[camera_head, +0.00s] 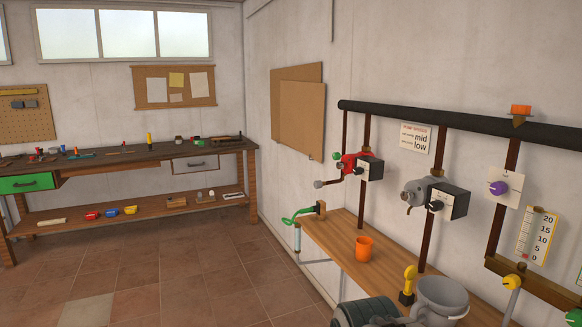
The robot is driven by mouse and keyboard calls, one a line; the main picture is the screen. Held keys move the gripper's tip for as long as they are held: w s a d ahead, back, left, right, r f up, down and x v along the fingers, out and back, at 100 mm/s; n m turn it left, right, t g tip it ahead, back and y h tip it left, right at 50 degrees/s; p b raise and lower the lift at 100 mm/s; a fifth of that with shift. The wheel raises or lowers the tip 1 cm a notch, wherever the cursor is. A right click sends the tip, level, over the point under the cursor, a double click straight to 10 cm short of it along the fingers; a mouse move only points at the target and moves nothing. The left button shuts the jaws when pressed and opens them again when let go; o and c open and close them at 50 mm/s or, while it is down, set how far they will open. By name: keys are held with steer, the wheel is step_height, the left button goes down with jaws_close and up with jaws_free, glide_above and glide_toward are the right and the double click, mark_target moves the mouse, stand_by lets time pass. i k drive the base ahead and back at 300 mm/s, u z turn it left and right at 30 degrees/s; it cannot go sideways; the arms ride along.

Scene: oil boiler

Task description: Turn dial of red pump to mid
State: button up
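The red pump (352,161) is on a brown vertical pipe on the right wall. A dark control box (372,169) sits on its right side, with a small black dial (360,171) on the pale face. The dial's pointing direction is too small to read.
A wooden bench (345,250) under the pump holds an orange cup (364,247). A grey pump (418,192), a purple knob (497,188) and a grey bucket (440,296) stand further right. Floor (215,275) left of the bench is clear.

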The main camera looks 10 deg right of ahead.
mark_target(358, 171)
steer(key=u, duration=0.25)
steer(key=i, duration=2)
steer(key=z, duration=0.55)
